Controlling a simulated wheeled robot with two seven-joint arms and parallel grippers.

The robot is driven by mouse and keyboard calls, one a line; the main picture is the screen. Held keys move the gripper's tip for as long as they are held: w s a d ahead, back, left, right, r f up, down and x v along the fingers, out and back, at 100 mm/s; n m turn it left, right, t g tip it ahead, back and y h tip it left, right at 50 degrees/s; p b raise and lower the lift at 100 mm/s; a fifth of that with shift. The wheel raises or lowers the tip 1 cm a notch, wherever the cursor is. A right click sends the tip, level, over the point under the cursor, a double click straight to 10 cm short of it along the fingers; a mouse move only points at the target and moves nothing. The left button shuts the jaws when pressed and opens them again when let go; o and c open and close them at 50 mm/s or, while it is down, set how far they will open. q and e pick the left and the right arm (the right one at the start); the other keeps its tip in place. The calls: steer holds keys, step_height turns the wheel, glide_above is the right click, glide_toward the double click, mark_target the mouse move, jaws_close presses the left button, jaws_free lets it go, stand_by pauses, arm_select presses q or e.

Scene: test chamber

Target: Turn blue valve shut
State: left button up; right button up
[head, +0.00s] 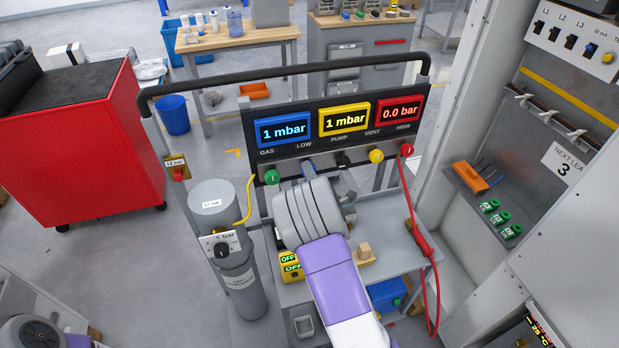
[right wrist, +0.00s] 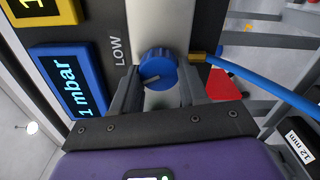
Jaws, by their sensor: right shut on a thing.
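The blue valve (right wrist: 158,68) is a round blue knob on the pale strip of the panel, beside the word LOW. A short pointer mark shows on its face. My right gripper (right wrist: 160,88) is shut on it, with one dark finger on each side of the knob. In the head view my right gripper (head: 308,172) reaches up to the panel under the blue gas display (head: 284,131), and it mostly hides the valve. The blue and yellow displays both read 1 mbar. My left gripper is not in view.
Along the panel are a green knob (head: 271,177), a black knob (head: 342,160), a yellow knob (head: 376,156) and a red knob (head: 406,150). A grey cylinder (head: 227,250) stands at the left, a red hose (head: 412,215) hangs right. A blue hose (right wrist: 265,85) runs close to my right gripper.

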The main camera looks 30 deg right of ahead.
steer(key=m+b, duration=0.2)
steer(key=m, duration=0.3)
steer(key=shift+b, duration=0.3)
stand_by(0.4)
steer(key=o, duration=1.1)
steer(key=shift+r, duration=0.1)
steer(key=shift+c, duration=0.2)
steer(key=shift+s, duration=0.1)
steer(key=v, duration=0.7)
steer(key=shift+s+p, duration=0.2)
steer(key=shift+p, duration=0.25)
